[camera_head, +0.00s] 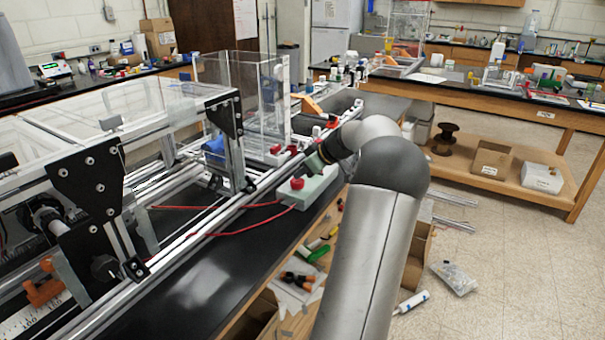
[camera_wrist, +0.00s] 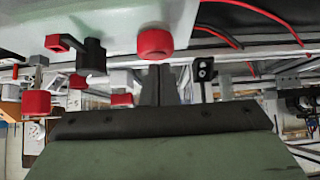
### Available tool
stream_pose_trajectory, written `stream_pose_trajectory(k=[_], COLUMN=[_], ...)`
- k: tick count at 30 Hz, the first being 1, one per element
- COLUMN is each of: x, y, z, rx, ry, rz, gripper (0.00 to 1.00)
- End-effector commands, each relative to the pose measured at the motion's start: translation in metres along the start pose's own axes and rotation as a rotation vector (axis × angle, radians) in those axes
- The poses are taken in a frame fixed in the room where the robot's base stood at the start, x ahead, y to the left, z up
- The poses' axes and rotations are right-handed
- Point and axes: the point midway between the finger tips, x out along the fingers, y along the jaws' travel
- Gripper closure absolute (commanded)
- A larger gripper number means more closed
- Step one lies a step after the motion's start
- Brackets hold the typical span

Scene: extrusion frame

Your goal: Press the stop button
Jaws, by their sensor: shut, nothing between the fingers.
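A pale green-white control box (camera_head: 317,187) sits on the black bench beside the extrusion frame. A red button (camera_head: 297,183) stands on it. In the wrist view, the box (camera_wrist: 110,18) fills the upper left, and the red button (camera_wrist: 154,43) is at the top middle. My gripper (camera_head: 305,172) is just above the box, close to the red button. In the wrist view, my gripper's fingers (camera_wrist: 160,84) are together and empty, with their tips just below the button in the picture. I cannot tell whether they touch it.
Red wires (camera_head: 225,233) run from the box across the black bench. The extrusion frame (camera_head: 160,185) with clear panels lies to the left. Other red-capped parts (camera_head: 276,149) stand behind the box. A wooden shelf with loose tools (camera_head: 315,250) is below the bench edge.

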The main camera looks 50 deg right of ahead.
Motion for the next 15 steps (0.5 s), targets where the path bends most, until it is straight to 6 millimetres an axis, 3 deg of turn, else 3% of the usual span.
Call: stream_pose_trajectory(k=[1, 3, 9, 15], x=[-0.012, -0.024, -0.072, -0.106], y=[0.000, -0.001, -0.001, -0.001], z=[-0.015, -0.025, -0.023, -0.024], rx=[-0.010, -0.013, -0.014, -0.014], ry=[0.006, 0.010, 0.012, 0.014], rz=[0.007, 0.011, 0.013, 0.013], gripper=[1.00, 1.00, 1.00, 1.00])
